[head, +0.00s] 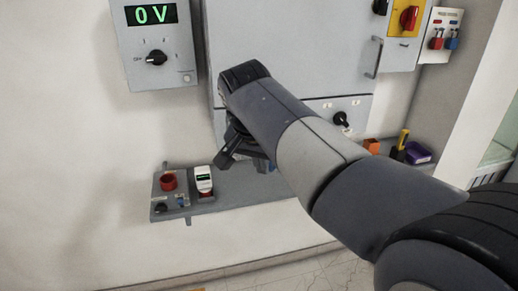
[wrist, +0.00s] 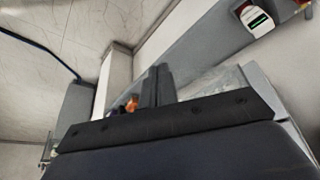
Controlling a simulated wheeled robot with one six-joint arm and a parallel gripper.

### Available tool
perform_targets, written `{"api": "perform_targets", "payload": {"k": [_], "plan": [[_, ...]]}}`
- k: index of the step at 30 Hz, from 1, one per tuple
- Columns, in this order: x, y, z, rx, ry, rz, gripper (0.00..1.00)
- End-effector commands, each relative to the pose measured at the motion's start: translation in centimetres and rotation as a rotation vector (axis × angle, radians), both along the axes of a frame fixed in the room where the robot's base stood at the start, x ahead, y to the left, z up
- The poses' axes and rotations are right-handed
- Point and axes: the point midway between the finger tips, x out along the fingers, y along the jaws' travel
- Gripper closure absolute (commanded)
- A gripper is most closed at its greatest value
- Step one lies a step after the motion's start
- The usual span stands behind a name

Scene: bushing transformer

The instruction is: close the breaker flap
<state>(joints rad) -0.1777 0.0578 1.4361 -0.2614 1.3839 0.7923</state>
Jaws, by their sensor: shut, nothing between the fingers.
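My gripper (head: 243,152) hangs below the end of my arm, in front of the lower part of the grey cabinet (head: 290,50) and above the wall shelf. In the wrist view its dark fingers (wrist: 156,86) stand close together, with nothing seen between them. I cannot pick out the breaker flap for certain. A pale, glassy panel (wrist: 208,82) shows just behind the fingers in the wrist view and may be part of it. My arm hides much of the cabinet's lower front in the head view. I cannot tell whether the fingers touch anything.
A grey shelf (head: 225,200) carries a box with a red top (head: 168,182) and a white meter (head: 203,180). A 0 V display box (head: 155,45) hangs at the left. A black knob (head: 341,118), padlocks (head: 437,43) and a purple tray (head: 417,154) are at the right.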

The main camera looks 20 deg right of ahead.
Motion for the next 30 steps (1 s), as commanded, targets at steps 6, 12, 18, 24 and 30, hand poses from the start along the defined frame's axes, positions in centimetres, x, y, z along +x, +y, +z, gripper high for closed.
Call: {"api": "perform_targets", "payload": {"k": [6,12,18,24,30], "plan": [[2.3,-1.6,-1.6,-0.001,0.000,-0.004,1.00],[3.7,-2.5,-1.7,-0.001,-0.001,0.000,1.00],[3.9,-2.7,-1.8,0.000,-0.001,0.001,1.00],[3.9,-2.6,-1.8,0.000,-0.001,0.002,1.00],[4.1,-3.1,-1.7,-0.001,0.000,0.027,1.00]]}}
